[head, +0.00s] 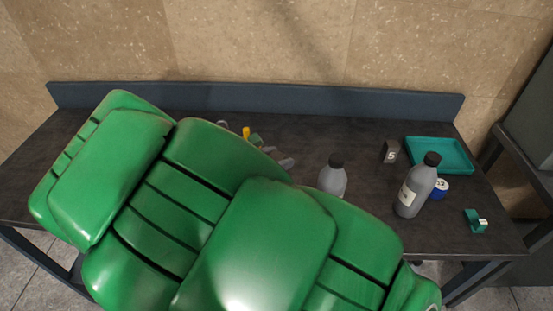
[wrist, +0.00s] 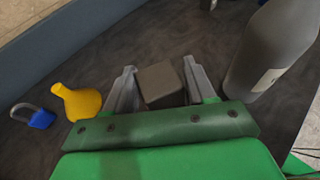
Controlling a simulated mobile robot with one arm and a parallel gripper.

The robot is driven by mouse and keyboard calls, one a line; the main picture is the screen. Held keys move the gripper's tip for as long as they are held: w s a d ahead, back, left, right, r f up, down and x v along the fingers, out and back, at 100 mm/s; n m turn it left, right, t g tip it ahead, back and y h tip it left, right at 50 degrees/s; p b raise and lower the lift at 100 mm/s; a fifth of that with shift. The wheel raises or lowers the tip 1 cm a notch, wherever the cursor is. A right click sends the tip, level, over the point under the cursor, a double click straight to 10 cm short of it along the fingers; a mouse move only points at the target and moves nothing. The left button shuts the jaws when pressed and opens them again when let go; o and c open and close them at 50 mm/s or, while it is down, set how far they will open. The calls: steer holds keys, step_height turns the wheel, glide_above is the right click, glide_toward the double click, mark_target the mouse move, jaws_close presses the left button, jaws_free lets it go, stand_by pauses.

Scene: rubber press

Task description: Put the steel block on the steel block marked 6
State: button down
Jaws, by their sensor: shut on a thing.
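My gripper (wrist: 159,66) is shut on a plain grey steel block (wrist: 160,85), which sits between its two grey fingers in the wrist view. In the head view my green arm covers most of the gripper, and only grey finger parts (head: 287,162) show past its edge. A dark block marked 5 (head: 390,152) stands on the table left of the teal tray. I cannot make out a block marked 6. A small grey thing (wrist: 208,4) is cut off at the top of the wrist view, and I cannot tell what it is.
Two grey bottles (head: 332,178) (head: 415,188) stand on the dark table (head: 450,235); one bottle (wrist: 275,45) is close right of my gripper. A teal tray (head: 467,163), blue can (head: 441,189) and green block (head: 474,221) are at right. A yellow thing (wrist: 78,101) and blue padlock (wrist: 40,119) lie left.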

steer(key=shift+f, duration=0.25)
steer(key=shift+c, duration=1.8)
jaws_free()
steer(key=shift+s+a+r, duration=0.1)
steer(key=shift+r, duration=0.05)
steer(key=v, duration=1.1)
steer(key=shift+s+a, duration=0.2)
steer(key=shift+s, duration=0.05)
steer(key=shift+r, duration=0.15)
